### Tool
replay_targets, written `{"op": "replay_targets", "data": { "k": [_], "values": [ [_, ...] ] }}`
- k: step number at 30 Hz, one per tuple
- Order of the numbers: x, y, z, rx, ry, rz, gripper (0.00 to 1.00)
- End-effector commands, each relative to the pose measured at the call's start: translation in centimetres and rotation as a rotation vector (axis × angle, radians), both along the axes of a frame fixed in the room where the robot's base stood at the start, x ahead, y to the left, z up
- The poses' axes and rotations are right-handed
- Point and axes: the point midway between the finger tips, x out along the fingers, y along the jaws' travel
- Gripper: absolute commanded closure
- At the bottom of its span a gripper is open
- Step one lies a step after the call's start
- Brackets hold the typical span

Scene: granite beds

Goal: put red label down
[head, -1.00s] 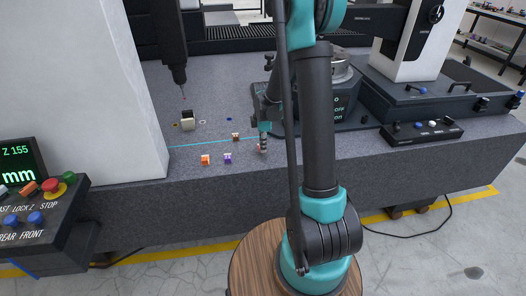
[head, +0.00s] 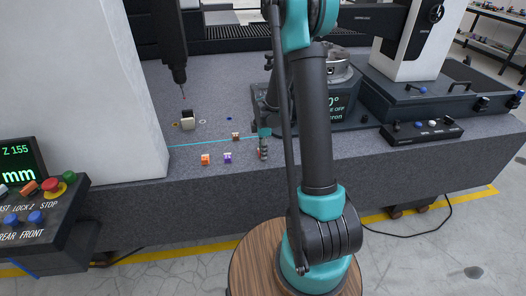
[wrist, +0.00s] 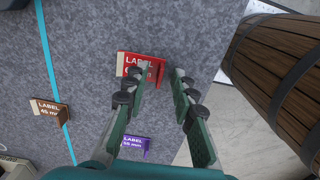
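The red label (wrist: 130,62), a small block with white lettering, shows in the wrist view at the tip of the left finger. It appears to stand on the granite, and part of it is hidden behind that finger. In the head view only a sliver of red (head: 259,152) shows beside my fingers. My gripper (wrist: 162,72) is open, with a clear gap between its two fingers. In the head view my gripper (head: 264,153) is low over the granite bed (head: 330,150), near its front edge.
A purple label (wrist: 136,146) and a brown label (wrist: 48,109) stand nearby. An orange label (head: 205,159) stands further left. A cyan line (head: 195,143) crosses the granite. A dark instrument with a display (head: 340,107) stands behind my gripper. A wooden barrel (wrist: 280,65) is at the right.

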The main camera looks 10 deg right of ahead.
Motion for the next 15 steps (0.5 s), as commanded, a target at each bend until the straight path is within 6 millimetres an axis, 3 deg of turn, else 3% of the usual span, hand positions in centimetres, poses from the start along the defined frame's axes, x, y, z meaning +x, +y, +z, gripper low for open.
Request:
{"op": "replay_targets", "data": {
  "k": [8, 15],
  "values": [
    [0.0, 0.0, 1.9, 0.0, 0.0, 0.0, 0.74],
    [-0.1, 0.0, 6.5, 0.0, 0.0, 0.0, 0.74]
  ]
}}
